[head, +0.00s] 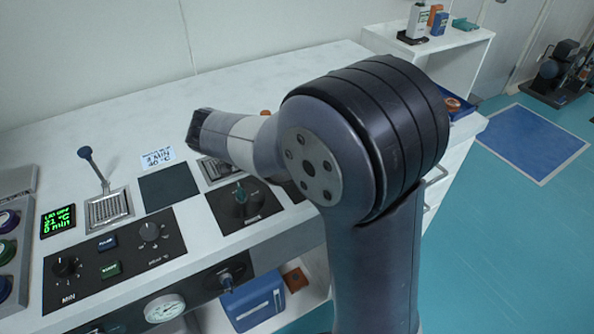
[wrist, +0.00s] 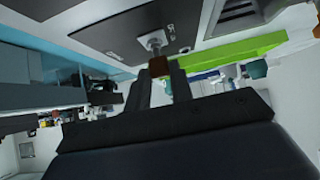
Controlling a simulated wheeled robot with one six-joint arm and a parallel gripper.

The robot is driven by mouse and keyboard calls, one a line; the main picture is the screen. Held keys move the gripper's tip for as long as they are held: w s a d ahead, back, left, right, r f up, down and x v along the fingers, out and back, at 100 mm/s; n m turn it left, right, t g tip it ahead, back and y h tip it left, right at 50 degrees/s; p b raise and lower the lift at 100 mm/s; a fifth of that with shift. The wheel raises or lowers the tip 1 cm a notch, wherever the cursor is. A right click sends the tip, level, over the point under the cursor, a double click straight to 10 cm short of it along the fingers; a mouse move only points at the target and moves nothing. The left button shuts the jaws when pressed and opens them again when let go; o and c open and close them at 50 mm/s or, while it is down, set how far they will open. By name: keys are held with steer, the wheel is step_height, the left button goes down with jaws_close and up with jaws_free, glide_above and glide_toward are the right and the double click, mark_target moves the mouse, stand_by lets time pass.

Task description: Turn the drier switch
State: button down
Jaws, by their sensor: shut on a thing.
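In the wrist view a switch (wrist: 156,46) with a silver stem and a brown tip stands out from a dark panel (wrist: 105,35). My gripper (wrist: 160,74) is shut on its brown tip, one dark finger on each side. I take this as the drier switch; no label on it is readable. In the head view my arm covers the middle right of the bench, and the gripper and the held switch cannot be made out there.
A gauge (head: 164,308) and a blue box (head: 253,302) are below. Open floor (head: 480,220) lies right.

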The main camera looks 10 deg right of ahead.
steer(key=shift+s+a+f+t+h+b, duration=0.1)
steer(key=shift+a+f+t+h+b, duration=0.3)
steer(key=shift+h+b, duration=0.9)
steer(key=shift+r+b, duration=0.1)
steer(key=shift+b, duration=0.35)
steer(key=c, duration=1.2)
jaws_free()
steer(key=shift+c, duration=0.2)
steer(key=shift+a, duration=0.1)
steer(key=v, duration=1)
steer(key=shift+s+a+r+p, duration=0.15)
steer(key=shift+a+r+p, duration=0.05)
steer(key=shift+r+p, duration=0.2)
steer(key=shift+d+f, duration=0.1)
steer(key=shift+f, duration=0.05)
